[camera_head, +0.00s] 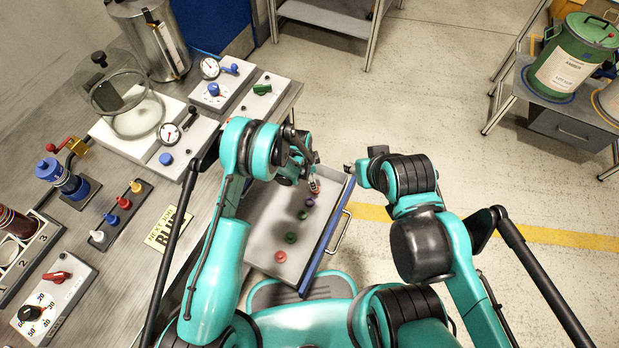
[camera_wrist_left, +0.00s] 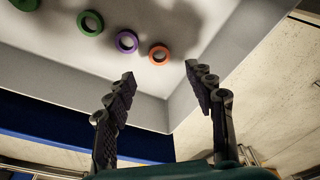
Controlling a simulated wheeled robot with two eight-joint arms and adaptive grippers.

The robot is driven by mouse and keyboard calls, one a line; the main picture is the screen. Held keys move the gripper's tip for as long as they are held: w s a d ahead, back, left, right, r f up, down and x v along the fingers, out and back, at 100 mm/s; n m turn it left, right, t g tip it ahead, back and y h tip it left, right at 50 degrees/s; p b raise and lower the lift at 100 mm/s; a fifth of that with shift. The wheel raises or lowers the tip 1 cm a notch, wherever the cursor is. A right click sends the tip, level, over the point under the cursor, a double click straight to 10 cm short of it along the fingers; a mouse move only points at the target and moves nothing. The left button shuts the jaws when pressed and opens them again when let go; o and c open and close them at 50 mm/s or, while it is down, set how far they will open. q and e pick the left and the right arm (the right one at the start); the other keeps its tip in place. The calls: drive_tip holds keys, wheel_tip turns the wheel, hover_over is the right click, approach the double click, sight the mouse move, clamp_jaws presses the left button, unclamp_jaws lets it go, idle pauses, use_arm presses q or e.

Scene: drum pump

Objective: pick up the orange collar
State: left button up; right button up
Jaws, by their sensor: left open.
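The orange collar (camera_wrist_left: 159,54) is a small flat ring on the light floor of an open drawer (camera_head: 262,215), seen in the left wrist view. My left gripper (camera_wrist_left: 160,74) is open and empty. Its two fingers point toward the collar, which shows between and just beyond the fingertips, apart from them. In the head view the left gripper (camera_head: 314,184) is over the drawer's far end and largely hides the collar. My right gripper (camera_head: 349,168) is beside the drawer's far right corner; its fingers are too small to judge.
A purple collar (camera_wrist_left: 126,41) lies beside the orange one, then a green collar (camera_wrist_left: 90,22) and another green one. A red collar (camera_head: 280,256) lies at the drawer's near end. The drawer's wall is close to the fingers. The workbench with gauges and knobs is on the left.

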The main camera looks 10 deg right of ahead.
use_arm(q)
drive_tip(key=f, duration=0.2)
drive_tip(key=f+b, duration=0.1)
drive_tip(key=shift+d, duration=0.25)
drive_tip(key=f+b, duration=0.1)
drive_tip(key=f, duration=0.2)
drive_tip(key=d+f+b, duration=0.1)
drive_tip(key=f+b, duration=0.1)
drive_tip(key=shift+d+f, duration=0.1)
drive_tip(key=shift+f, duration=0.3)
drive_tip(key=shift+r, duration=0.1)
drive_tip(key=c, duration=0.8)
